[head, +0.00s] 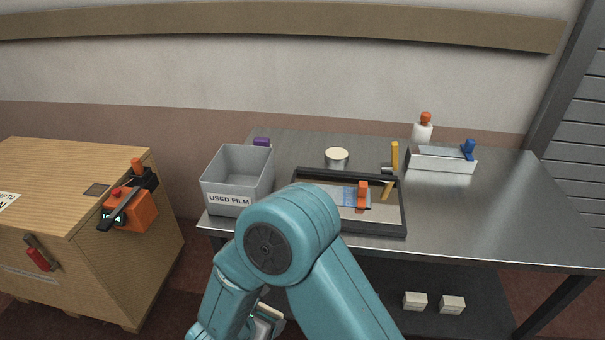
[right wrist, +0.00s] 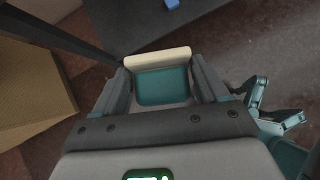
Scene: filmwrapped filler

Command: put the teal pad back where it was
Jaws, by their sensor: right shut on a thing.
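The teal pad (right wrist: 162,88), with a cream strip (right wrist: 158,60) along its far edge, is between the two fingers of my right gripper (right wrist: 162,82) in the right wrist view. The gripper is shut on it. In the head view my right gripper (head: 266,320) is low at the bottom, in front of the table's near edge and mostly hidden behind my own teal arm. A bit of the cream edge shows there. My left gripper is not in view.
On the steel table (head: 500,215) stand a grey USED FILM bin (head: 222,182), a dark-rimmed tray (head: 385,228), a round cream-topped tin (head: 337,157) and a white box (head: 440,161). A wooden crate (head: 60,215) stands left. The table's right side is clear.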

